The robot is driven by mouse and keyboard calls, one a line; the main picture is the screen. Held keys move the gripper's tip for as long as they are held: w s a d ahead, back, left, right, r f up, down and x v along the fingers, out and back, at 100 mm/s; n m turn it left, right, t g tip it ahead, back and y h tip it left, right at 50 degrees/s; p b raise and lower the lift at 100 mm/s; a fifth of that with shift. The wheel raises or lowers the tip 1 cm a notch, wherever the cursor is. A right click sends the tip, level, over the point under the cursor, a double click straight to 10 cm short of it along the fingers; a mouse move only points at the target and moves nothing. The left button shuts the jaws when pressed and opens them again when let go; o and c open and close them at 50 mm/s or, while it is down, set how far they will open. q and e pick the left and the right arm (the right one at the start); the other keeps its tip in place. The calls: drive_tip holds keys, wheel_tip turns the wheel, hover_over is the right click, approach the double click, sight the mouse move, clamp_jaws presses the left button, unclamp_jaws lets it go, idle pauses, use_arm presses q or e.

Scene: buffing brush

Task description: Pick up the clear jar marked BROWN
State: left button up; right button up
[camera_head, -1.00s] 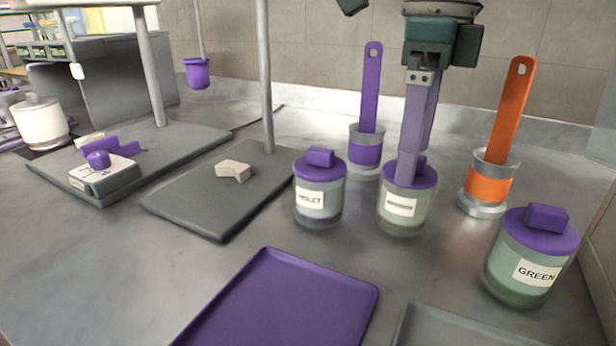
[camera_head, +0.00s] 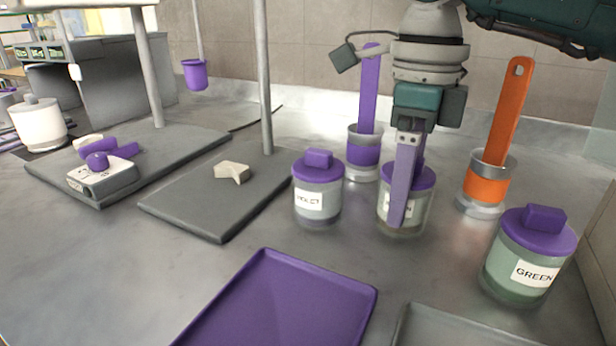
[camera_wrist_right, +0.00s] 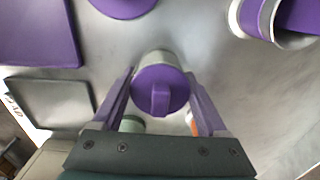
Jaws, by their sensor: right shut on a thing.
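A clear jar with a purple lid (camera_head: 423,178) stands upright on the counter. One finger covers most of its label, so I cannot read the name. My right gripper (camera_head: 406,200) comes down from above with its lilac fingers on either side of this jar and is shut on it. In the right wrist view the jar's round lid and knob (camera_wrist_right: 160,92) lie between the two fingers (camera_wrist_right: 160,90). The jar appears to rest on the counter. My left gripper is out of view.
The VIOLET jar (camera_head: 318,190) stands to the left and the GREEN jar (camera_head: 527,258) to the right. Behind are holders with a purple brush (camera_head: 370,90) and an orange brush (camera_head: 507,110). A purple tray (camera_head: 290,305) and a grey tray (camera_head: 450,330) lie in front.

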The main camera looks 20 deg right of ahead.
drive_tip(key=c, duration=0.7)
drive_tip(key=shift+c, duration=0.5)
drive_tip(key=shift+r, duration=0.1)
